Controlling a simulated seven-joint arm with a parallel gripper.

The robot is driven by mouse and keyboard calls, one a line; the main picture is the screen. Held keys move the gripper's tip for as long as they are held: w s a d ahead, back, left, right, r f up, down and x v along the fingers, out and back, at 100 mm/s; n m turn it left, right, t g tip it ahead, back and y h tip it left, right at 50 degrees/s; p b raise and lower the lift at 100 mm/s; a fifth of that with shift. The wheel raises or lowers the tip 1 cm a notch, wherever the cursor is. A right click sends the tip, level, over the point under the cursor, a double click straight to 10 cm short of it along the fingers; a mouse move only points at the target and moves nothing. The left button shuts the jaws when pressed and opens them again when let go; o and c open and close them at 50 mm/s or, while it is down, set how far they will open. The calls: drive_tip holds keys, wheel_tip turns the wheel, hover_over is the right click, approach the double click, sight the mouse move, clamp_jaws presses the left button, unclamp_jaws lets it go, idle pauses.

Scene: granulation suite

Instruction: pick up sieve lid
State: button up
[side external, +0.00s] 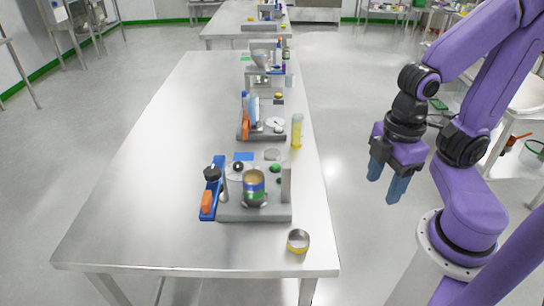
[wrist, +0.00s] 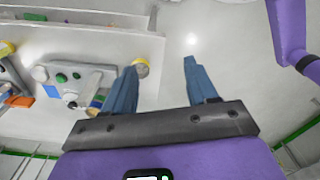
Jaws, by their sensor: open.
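A small round silver piece with a yellow band (side external: 298,242) sits alone at the near right edge of the table; it may be the sieve lid, but I cannot tell for sure. It also shows in the wrist view (wrist: 141,67), close to the left fingertip in the picture. A banded round stack (side external: 254,190), green, blue and yellow, stands on a grey fixture base (side external: 230,213). My gripper (side external: 386,184) is open and empty, off the table's right side, with its blue fingers pointing down. Both fingers show in the wrist view (wrist: 160,67).
The steel table (side external: 130,190) is bare on its left side. A blue holder with an orange part (side external: 207,202) stands left of the stack. A yellow cylinder (side external: 297,131) and a second fixture (side external: 262,135) stand farther back. Clear floor lies between table and arm.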

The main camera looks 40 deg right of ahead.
drive_tip(key=shift+o, duration=0.9)
